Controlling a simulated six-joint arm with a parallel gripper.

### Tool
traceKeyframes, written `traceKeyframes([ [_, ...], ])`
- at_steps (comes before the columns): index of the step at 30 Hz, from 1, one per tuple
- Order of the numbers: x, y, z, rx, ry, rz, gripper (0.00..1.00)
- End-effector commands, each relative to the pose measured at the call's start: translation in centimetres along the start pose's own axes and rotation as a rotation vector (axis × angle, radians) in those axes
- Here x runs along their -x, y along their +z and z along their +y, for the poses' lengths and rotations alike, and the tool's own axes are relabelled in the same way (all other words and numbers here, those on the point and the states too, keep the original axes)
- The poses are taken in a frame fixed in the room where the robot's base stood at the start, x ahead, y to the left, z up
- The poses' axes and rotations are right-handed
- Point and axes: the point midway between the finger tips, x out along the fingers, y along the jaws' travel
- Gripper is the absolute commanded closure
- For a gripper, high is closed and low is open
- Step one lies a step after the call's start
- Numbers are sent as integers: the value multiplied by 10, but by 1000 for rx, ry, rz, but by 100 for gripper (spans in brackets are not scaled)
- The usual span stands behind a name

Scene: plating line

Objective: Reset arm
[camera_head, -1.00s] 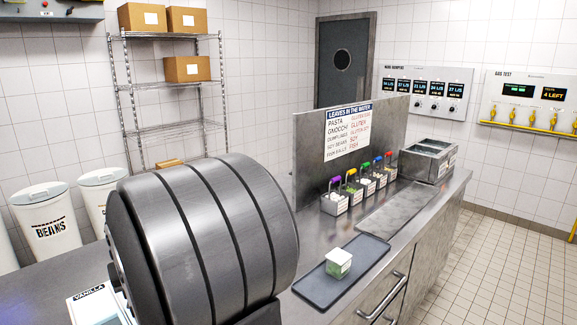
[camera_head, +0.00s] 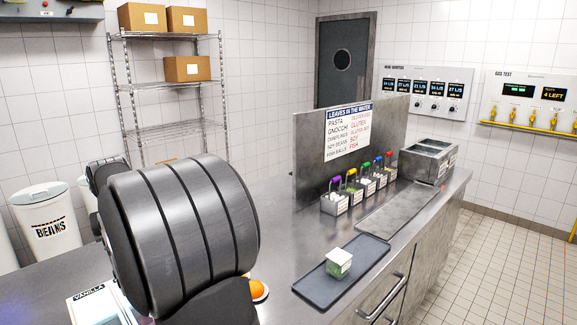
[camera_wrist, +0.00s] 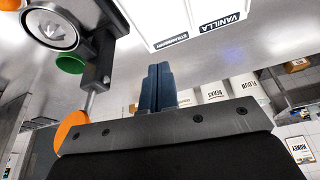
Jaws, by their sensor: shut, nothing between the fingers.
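My gripper (camera_wrist: 157,88) shows in the wrist view as two dark blue fingers pressed together, with nothing between them. It is clear of the things around it in that view. In the head view my own large grey arm link fills the lower left, and my gripper cannot be seen there.
A tub labelled vanilla (camera_head: 92,303) stands at the lower left. An orange item (camera_head: 257,287) shows just right of my arm. Several small bins with coloured handles (camera_head: 334,203) line the upright sign panel (camera_head: 349,150).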

Motion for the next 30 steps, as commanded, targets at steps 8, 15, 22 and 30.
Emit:
traceKeyframes([
  [8, 24, -7, -1, 31, 0, -75, 100],
  [15, 30, -10, -2, 54, -2, -129, 100],
  [22, 32, -10, -2, 59, -3, -139, 100],
  [30, 31, -10, -2, 57, -2, -134, 100],
])
